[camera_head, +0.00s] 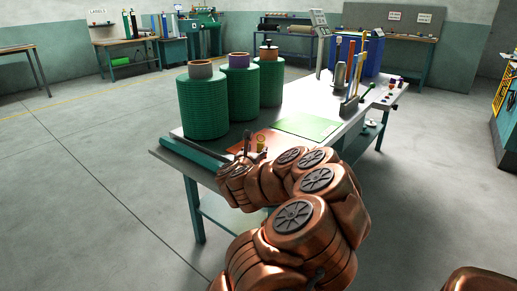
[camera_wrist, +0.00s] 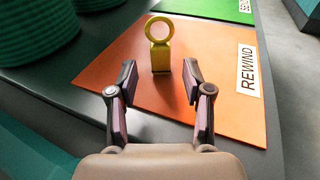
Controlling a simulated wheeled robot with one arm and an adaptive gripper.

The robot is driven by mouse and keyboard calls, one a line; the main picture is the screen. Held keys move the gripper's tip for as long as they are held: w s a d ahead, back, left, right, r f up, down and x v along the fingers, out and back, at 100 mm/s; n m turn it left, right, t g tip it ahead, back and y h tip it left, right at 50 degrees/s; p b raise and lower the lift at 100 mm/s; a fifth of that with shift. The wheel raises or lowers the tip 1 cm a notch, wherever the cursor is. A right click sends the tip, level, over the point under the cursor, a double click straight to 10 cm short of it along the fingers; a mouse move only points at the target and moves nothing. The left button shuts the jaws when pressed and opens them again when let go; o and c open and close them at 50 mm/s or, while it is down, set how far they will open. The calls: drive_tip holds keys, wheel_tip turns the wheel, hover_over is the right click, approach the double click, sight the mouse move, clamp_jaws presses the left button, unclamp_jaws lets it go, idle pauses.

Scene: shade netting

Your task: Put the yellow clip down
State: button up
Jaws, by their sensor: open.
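The yellow clip (camera_wrist: 160,58) stands upright on the orange mat (camera_wrist: 112,52) marked REWIND, its ring at the top. In the head view the clip (camera_head: 262,144) shows small near the table's front edge, just beyond my arm. My gripper (camera_wrist: 157,80) is open and empty between its fingers. The fingertips point toward the clip, which stands just ahead of them, and a gap shows between. In the head view my gripper (camera_head: 246,146) is small and partly hidden by my copper-coloured arm.
Several green netting rolls (camera_head: 203,105) stand on the table left of the mat. A green mat (camera_head: 307,126) lies beyond the orange one. Upright tools (camera_head: 352,85) stand farther back. Open floor (camera_head: 80,190) lies left of the table.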

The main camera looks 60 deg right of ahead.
drive_tip(key=v, duration=0.3)
drive_tip(key=shift+a, duration=0.1)
drive_tip(key=shift+a+f+b, duration=0.1)
drive_tip(key=shift+a+b, duration=0.05)
drive_tip(key=shift+b, duration=0.55)
drive_tip(key=shift+a+b, duration=0.5)
drive_tip(key=shift+b, duration=0.2)
drive_tip(key=shift+s+a+r+b, duration=0.15)
drive_tip(key=shift+a+b, duration=0.15)
drive_tip(key=shift+b, duration=0.15)
drive_tip(key=shift+s+a+r+b, duration=0.1)
drive_tip(key=shift+a+r+b, duration=0.05)
drive_tip(key=shift+a+b, duration=0.25)
